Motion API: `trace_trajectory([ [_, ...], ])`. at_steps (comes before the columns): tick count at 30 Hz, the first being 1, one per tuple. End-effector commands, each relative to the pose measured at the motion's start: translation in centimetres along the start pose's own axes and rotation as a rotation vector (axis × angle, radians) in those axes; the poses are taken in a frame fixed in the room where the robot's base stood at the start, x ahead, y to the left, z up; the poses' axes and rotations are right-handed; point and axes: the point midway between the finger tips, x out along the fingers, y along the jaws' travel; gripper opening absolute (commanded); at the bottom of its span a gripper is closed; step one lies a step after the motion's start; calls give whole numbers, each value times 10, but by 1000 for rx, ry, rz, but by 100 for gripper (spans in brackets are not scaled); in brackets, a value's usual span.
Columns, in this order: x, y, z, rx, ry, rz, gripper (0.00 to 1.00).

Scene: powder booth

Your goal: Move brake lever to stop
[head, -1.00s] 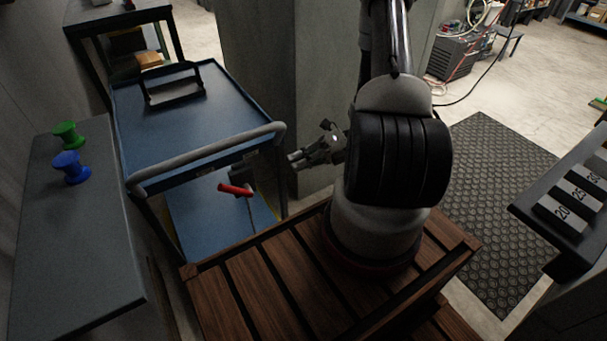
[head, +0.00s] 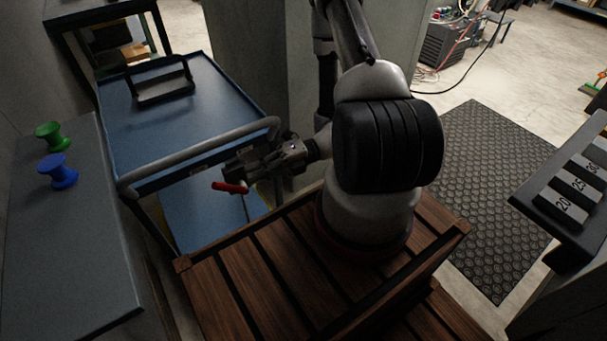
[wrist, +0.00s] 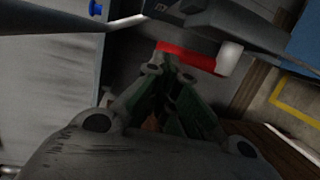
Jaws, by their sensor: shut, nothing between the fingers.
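The brake lever (head: 230,187) has a red grip on a thin metal rod and is set below the blue cart's push handle. In the wrist view the red grip (wrist: 187,56) lies across the picture just beyond my fingertips, with a pale cylindrical piece at its right end. My gripper (head: 232,171) is shut and empty, beside the lever and just above it in the head view. It also shows in the wrist view (wrist: 168,73), fingers together and pointing at the red grip. I cannot tell whether the fingertips touch the grip.
The blue cart (head: 215,85) with its grey push handle (head: 200,157) stands close around my gripper. A concrete pillar (head: 265,60) stands behind.

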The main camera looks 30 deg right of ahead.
Motion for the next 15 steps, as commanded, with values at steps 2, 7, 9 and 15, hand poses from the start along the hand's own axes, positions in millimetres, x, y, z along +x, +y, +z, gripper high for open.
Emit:
trace_trajectory([
  [2, 14, 0, -1, 1, 4, 1, 0],
  [7, -2, -10, 3, 17, -3, 76, 0],
  [9, -6, -13, 4, 31, -2, 145, 0],
  [15, -24, -29, 7, 62, -3, 309, 0],
])
